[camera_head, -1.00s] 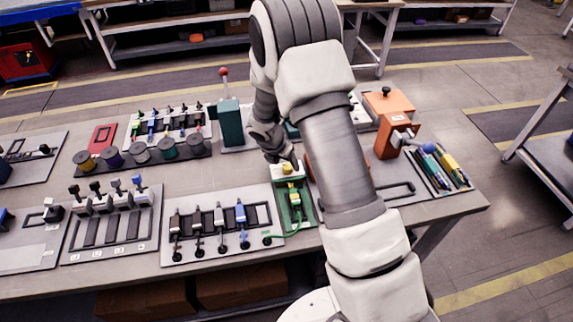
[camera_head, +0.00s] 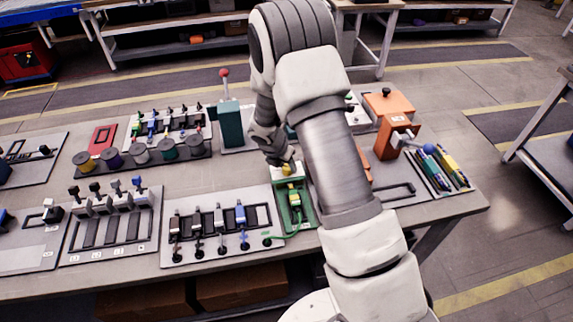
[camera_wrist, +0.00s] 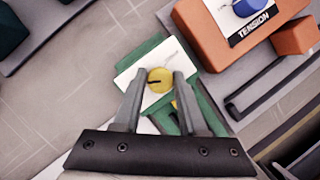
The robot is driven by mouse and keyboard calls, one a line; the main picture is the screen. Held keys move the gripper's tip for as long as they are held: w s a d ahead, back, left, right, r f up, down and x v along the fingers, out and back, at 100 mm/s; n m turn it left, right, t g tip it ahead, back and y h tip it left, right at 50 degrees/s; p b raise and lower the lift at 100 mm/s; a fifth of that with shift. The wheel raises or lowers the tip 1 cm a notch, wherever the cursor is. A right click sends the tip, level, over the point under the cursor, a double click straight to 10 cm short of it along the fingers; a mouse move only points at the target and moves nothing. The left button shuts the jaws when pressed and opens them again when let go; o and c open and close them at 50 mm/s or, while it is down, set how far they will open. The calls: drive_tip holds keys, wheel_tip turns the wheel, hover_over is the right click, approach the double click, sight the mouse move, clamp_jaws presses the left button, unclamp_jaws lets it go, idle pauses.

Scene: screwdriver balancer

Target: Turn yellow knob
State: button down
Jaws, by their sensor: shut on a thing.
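The yellow knob (camera_wrist: 160,80) is round with a dark mark on its top and sits on a white plate (camera_wrist: 131,77) of a green device. In the wrist view my gripper (camera_wrist: 156,85) has one finger on each side of the knob and is shut on it. In the head view the knob (camera_head: 287,169) shows just below my gripper (camera_head: 284,163), and the green device (camera_head: 306,213) stands on the table's right half. My fingers partly hide the device's lower part in the wrist view.
An orange box (camera_wrist: 217,45) with a blue knob labelled TENSION is close by. A panel of several screwdriver-like tools (camera_head: 208,229) lies left of the device. Spools (camera_head: 139,152) and a teal block (camera_head: 234,127) stand behind.

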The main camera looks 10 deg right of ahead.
drive_tip(key=m+g, duration=0.1)
drive_tip(key=m, duration=0.1)
drive_tip(key=m+h, duration=0.1)
drive_tip(key=m, duration=0.2)
drive_tip(key=shift+w+m+g, duration=0.1)
drive_tip(key=shift+m+g, duration=0.2)
drive_tip(key=shift+g, duration=0.1)
drive_tip(key=m+g, duration=0.1)
drive_tip(key=m, duration=0.2)
drive_tip(key=m+g+b, duration=0.1)
drive_tip(key=m, duration=0.2)
drive_tip(key=shift+w+f+g+b, duration=0.1)
drive_tip(key=shift+g+b, duration=0.2)
drive_tip(key=m+g, duration=0.1)
drive_tip(key=m, duration=0.2)
drive_tip(key=m+g+y+b, duration=0.1)
drive_tip(key=m, duration=0.2)
drive_tip(key=shift+d+m+y+b, duration=0.1)
drive_tip(key=shift+m+y+b, duration=0.2)
drive_tip(key=shift+m, duration=0.1)
drive_tip(key=m+y, duration=0.1)
drive_tip(key=m, duration=0.1)
drive_tip(key=m+g+b, duration=0.1)
drive_tip(key=m, duration=0.2)
drive_tip(key=shift+d+y, duration=0.1)
drive_tip(key=shift+y, duration=0.3)
drive_tip(key=shift+m, duration=0.4)
drive_tip(key=shift+c, duration=2.3)
unclamp_jaws()
